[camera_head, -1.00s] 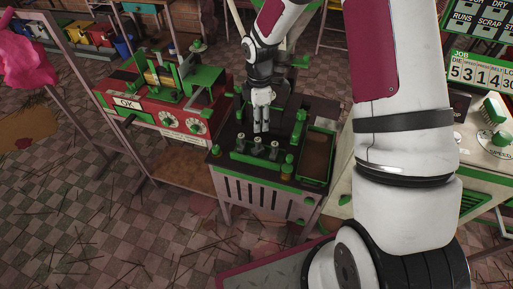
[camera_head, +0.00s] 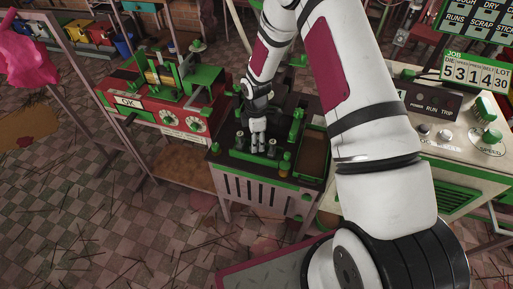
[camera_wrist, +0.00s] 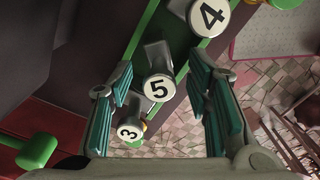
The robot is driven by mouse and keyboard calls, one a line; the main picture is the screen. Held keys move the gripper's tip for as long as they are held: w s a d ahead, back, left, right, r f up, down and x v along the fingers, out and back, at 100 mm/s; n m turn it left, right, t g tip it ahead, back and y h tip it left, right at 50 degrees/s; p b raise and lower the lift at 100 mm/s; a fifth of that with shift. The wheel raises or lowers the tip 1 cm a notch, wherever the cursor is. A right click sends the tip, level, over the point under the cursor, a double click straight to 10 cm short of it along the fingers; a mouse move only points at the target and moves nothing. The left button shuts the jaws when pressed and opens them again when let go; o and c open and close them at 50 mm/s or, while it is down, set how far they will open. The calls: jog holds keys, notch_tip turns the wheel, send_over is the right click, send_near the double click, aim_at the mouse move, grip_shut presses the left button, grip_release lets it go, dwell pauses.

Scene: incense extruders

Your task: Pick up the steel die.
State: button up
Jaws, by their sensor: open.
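Several grey metal dies with round white numbered caps stand in a row in a green rack. In the wrist view they are the die capped 5 (camera_wrist: 158,88), the die capped 4 (camera_wrist: 208,17) and the die capped 3 (camera_wrist: 130,129). I cannot tell from material alone which one is the steel die. My gripper (camera_wrist: 160,86) is open and points down, with the 5 cap showing between its fingertips. I see no contact with the die. In the head view my gripper (camera_head: 258,148) is low over the row and hides its middle die.
The rack sits on a dark-topped cabinet (camera_head: 257,189) with green posts and a brown tray (camera_head: 314,152) to the right. A red machine with dials (camera_head: 165,117) stands left. A cream control console (camera_head: 455,150) stands right, partly behind my arm.

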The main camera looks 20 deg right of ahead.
jog(key=shift+c, duration=0.2)
grip_shut()
jog(key=shift+r, duration=0.1)
